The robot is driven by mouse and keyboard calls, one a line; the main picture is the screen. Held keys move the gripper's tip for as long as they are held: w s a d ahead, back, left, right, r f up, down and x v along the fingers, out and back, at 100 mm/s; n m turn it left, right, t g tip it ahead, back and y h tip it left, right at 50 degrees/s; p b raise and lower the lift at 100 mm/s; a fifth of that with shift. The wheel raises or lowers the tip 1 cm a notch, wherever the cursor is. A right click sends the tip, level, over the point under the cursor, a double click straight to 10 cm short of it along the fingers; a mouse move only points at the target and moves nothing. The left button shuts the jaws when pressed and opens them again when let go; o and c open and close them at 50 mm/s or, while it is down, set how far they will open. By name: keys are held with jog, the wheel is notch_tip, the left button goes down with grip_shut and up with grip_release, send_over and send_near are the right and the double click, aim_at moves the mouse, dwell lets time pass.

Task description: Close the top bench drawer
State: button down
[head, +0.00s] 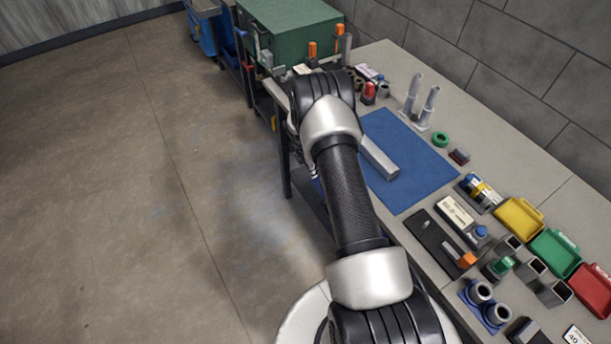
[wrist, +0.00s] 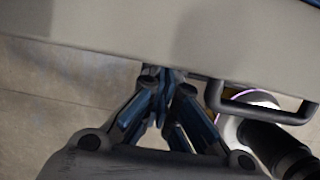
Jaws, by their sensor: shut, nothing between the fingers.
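The bench (head: 470,110) has a pale grey top, which also shows as a broad panel across the wrist view (wrist: 120,45). A dark U-shaped handle (wrist: 265,112) sticks out at the panel's lower edge on the right of the wrist view. The top drawer's front is not clearly visible, so I cannot tell how far it stands open. My gripper (wrist: 162,75) is shut and empty, its fingertips close to the panel's edge and left of the handle. I cannot tell whether they touch. In the head view my arm hides the gripper and the drawer area.
A blue mat (head: 415,165) with a grey bar (head: 379,158) lies on the bench. Yellow (head: 518,219), green (head: 554,252) and red (head: 592,290) trays stand at the right. A green case (head: 290,30) is at the far end. The floor left of the bench is clear.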

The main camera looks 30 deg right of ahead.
jog(key=shift+d, duration=0.35)
